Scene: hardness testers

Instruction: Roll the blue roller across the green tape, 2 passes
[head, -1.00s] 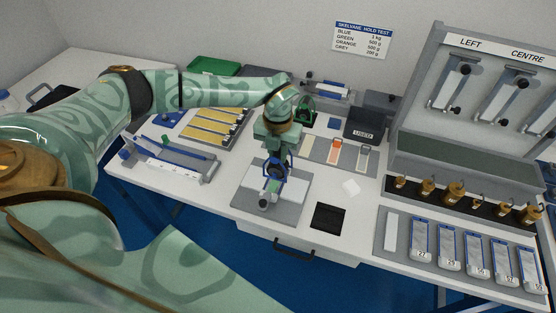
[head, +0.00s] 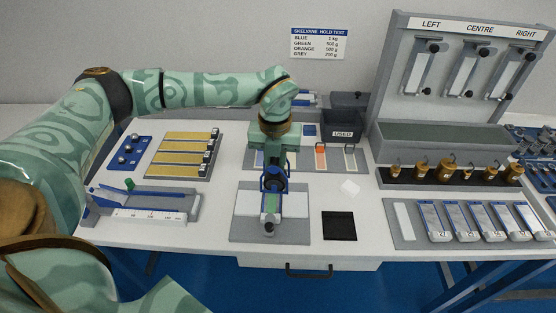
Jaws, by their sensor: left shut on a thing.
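My left gripper (head: 273,151) points down, shut on the blue roller (head: 265,178), whose blue frame and dark wheel show below it. The roller is over the far part of a grey mat (head: 241,230) with a pale plate (head: 295,203) on it. The green tape (head: 270,204) is a narrow strip running towards me on the plate, just on the near side of the roller. The roller hides its far end. I cannot tell whether the wheel touches the tape. A small grey cylindrical piece (head: 269,226) is at the tape's near end. My right gripper is not in view.
A black square pad (head: 339,226) and a white scrap (head: 350,188) lie to the right. A blue ruled jig (head: 150,205) and yellow strips (head: 186,150) are at left. Brass weights (head: 445,170), the test stand (head: 384,110) and a USED bin (head: 342,134) stand right and behind.

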